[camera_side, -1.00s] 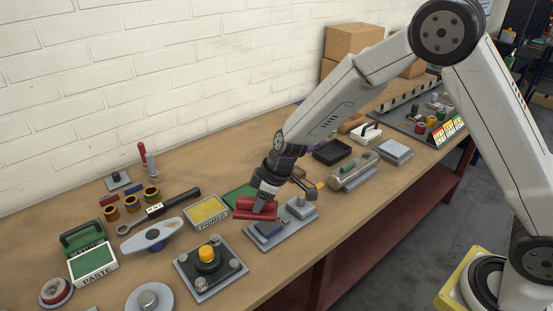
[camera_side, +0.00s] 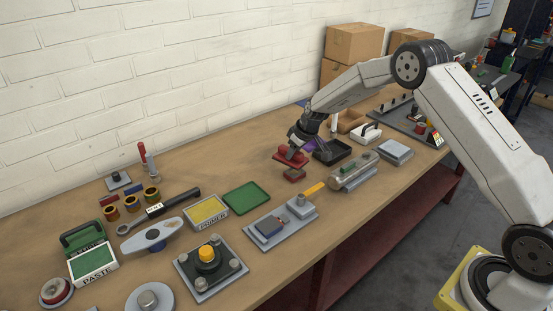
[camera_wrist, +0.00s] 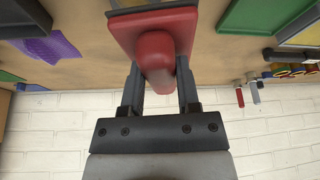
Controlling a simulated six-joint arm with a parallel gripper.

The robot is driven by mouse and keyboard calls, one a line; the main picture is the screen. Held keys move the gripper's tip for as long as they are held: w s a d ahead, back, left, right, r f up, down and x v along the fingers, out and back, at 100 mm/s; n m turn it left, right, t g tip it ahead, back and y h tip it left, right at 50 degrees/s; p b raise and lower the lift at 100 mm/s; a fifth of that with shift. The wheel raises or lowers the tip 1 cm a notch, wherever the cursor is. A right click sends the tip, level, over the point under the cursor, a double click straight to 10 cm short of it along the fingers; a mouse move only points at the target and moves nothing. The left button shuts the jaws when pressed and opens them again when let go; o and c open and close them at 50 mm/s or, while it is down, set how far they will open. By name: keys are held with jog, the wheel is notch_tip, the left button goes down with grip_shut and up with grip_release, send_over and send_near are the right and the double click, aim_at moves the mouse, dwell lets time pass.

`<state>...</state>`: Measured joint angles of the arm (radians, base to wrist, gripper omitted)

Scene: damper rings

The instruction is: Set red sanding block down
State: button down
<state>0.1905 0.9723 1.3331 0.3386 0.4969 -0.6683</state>
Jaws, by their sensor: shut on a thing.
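The red sanding block (camera_side: 290,165) has a flat red base and a rounded red handle. My gripper (camera_side: 297,144) is shut on its handle, with the block hanging below the fingers. In the wrist view the red handle (camera_wrist: 157,52) lies between the two dark fingers of my gripper (camera_wrist: 160,88). The block is over the back middle of the bench, left of a black tray (camera_side: 332,152). I cannot tell exactly how far its underside is from the bench top.
A grey cylinder fixture (camera_side: 354,172) is to the right. Bare wood (camera_side: 235,160) lies left of the block.

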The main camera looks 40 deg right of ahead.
jog(key=w+d+f+m+h, duration=0.1)
jog(key=d+m, duration=0.1)
jog(key=d, duration=0.7)
jog(key=shift+d, duration=0.35)
jog(key=shift+f, duration=0.2)
jog(key=shift+f, duration=2.4)
jog(key=shift+f, duration=0.35)
jog(key=shift+f, duration=0.4)
jog(key=shift+f, duration=0.3)
jog(key=shift+c, duration=1.2)
grip_release()
